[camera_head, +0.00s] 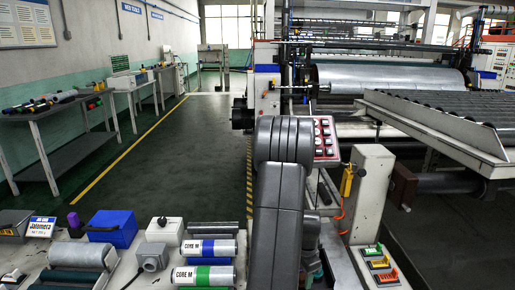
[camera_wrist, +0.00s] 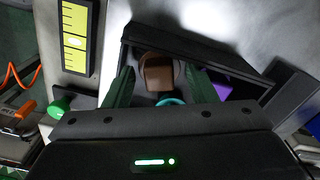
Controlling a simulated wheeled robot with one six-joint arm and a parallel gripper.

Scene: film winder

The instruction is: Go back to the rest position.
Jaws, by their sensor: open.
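My gripper (camera_wrist: 160,88) shows in the wrist view with its two dark green fingers apart. A brown block-like part (camera_wrist: 157,72) and a teal ring (camera_wrist: 171,102) show between the fingers. I cannot tell whether they touch the fingers or lie beyond them. A dark frame surrounds this spot, and a purple piece (camera_wrist: 228,88) is at its right. In the head view my grey arm stands upright at the middle, and my gripper is not visible there.
A control panel (camera_head: 325,138) and a light grey machine post (camera_head: 370,195) stand close right of my arm. Cores with blue (camera_head: 208,250) and green (camera_head: 203,275) bands lie at lower left, near a blue box (camera_head: 112,228). The aisle floor (camera_head: 195,150) behind is clear.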

